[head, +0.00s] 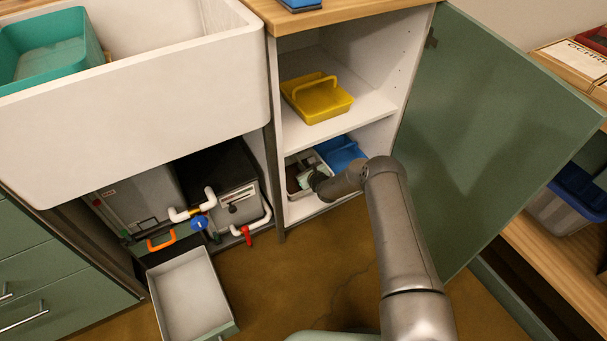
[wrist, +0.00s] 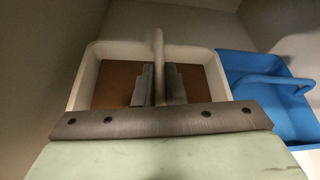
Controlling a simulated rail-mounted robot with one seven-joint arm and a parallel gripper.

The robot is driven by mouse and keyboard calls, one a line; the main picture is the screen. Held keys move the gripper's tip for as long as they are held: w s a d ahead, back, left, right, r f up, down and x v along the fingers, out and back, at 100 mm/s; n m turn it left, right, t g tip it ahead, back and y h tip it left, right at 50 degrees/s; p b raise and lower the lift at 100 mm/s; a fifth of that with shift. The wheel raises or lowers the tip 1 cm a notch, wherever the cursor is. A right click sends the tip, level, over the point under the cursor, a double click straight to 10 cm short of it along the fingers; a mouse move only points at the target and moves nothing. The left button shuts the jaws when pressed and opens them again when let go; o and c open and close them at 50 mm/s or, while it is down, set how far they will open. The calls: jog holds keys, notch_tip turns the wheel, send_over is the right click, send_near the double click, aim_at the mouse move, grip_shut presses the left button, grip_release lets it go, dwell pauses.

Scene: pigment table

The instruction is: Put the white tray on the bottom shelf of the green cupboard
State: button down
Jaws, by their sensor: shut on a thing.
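The white tray (wrist: 84,75) has a upright handle across its middle and a brown inside. My gripper (wrist: 158,88) is shut on that handle. In the head view the white tray (head: 292,178) is inside the lower compartment of the green cupboard, at the left, partly hidden by my gripper (head: 312,179). The bottom shelf (head: 298,212) shows in front of it. I cannot tell whether the tray touches the shelf or hangs just above it. The cupboard's green door (head: 490,120) stands wide open to the right.
A blue tray (head: 342,152) with a handle stands right beside the white tray, and in the wrist view (wrist: 250,68). A yellow tray (head: 318,100) sits on the shelf above. An open drawer (head: 190,290) and pipes (head: 195,205) lie left of the cupboard.

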jog(key=shift+w+a+f+b, duration=0.15)
jog(key=shift+f+b, duration=0.55)
jog(key=shift+f, duration=0.8)
jog(key=shift+f, duration=0.2)
jog(key=c, duration=1.5)
grip_release()
jog(key=shift+s+r, duration=0.2)
jog(key=shift+r, duration=0.1)
jog(key=p+v, duration=0.5)
jog(key=v, duration=0.6)
jog(key=shift+s+d, duration=0.25)
jog(key=shift+d, duration=0.05)
